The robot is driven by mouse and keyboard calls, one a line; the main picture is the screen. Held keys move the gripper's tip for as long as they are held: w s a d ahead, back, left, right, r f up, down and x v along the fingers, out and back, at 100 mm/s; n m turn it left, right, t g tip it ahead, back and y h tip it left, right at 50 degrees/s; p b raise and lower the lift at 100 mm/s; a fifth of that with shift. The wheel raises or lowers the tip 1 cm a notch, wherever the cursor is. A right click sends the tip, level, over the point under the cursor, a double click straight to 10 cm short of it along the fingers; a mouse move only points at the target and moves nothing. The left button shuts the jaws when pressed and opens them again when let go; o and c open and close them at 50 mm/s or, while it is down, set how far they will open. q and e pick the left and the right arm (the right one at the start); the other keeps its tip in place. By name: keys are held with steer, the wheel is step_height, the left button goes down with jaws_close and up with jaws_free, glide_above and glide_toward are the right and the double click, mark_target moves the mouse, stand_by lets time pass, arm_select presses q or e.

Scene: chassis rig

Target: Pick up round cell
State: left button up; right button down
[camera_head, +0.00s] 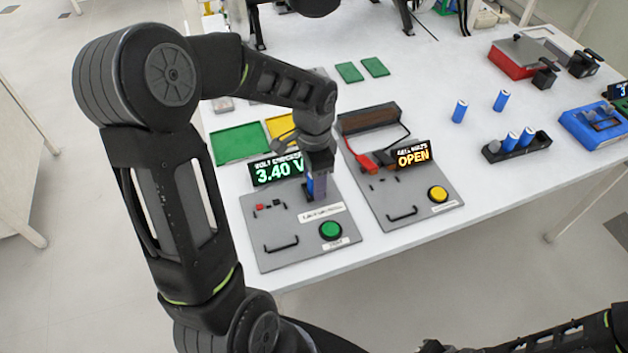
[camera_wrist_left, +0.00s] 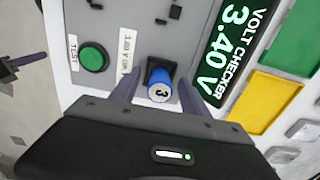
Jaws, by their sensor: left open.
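A blue round cell (camera_head: 309,187) stands in a dark socket on the grey volt checker (camera_head: 275,236), whose display reads 3.40 V. In the left wrist view the cell's pale top (camera_wrist_left: 160,92) bears a 3. My left gripper (camera_head: 318,190) is over the checker, open, with its fingers (camera_wrist_left: 157,84) on either side of the cell; contact cannot be told. More blue cells (camera_head: 459,111) (camera_head: 501,101) stand on the table, and others sit in a black holder (camera_head: 517,149). My right gripper (camera_head: 435,346) shows only partly at the bottom edge.
A second grey panel (camera_head: 401,211) reading OPEN stands right of the checker. A green tray (camera_head: 240,144) and yellow tray (camera_head: 281,127) lie behind it. Red (camera_head: 513,65) and blue (camera_head: 588,127) devices are at the right. White table is clear around the standing cells.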

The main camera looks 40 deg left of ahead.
arm_select(q)
steer(key=shift+c, duration=0.4)
jaws_close()
stand_by(0.5)
